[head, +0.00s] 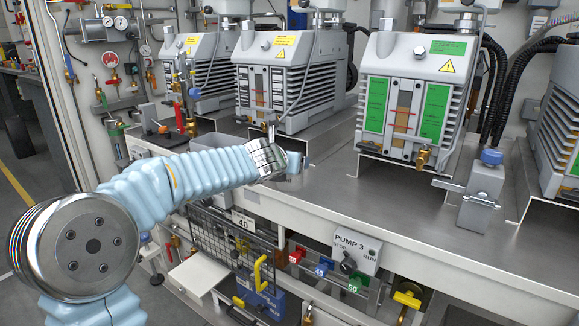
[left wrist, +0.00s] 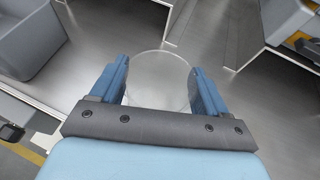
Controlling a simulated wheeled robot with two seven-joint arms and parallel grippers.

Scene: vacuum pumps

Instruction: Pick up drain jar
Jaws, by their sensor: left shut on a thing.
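The drain jar (left wrist: 158,82) is a clear, round glass vessel in the left wrist view, held between the two blue finger pads of my left gripper (left wrist: 160,92). In the head view my left gripper (head: 294,163) is at the front edge of the steel bench (head: 335,185), in front of the middle pump. The jar is too small and hidden there to make out clearly. I cannot tell whether its bottom touches the bench. My right gripper is not in view.
Grey vacuum pumps (head: 415,90) stand in a row along the back of the bench. A grey bin (head: 212,122) sits left of my gripper. A steel block with a blue knob (head: 491,157) stands at the right. The PUMP 3 switch panel (head: 355,252) is below the bench edge.

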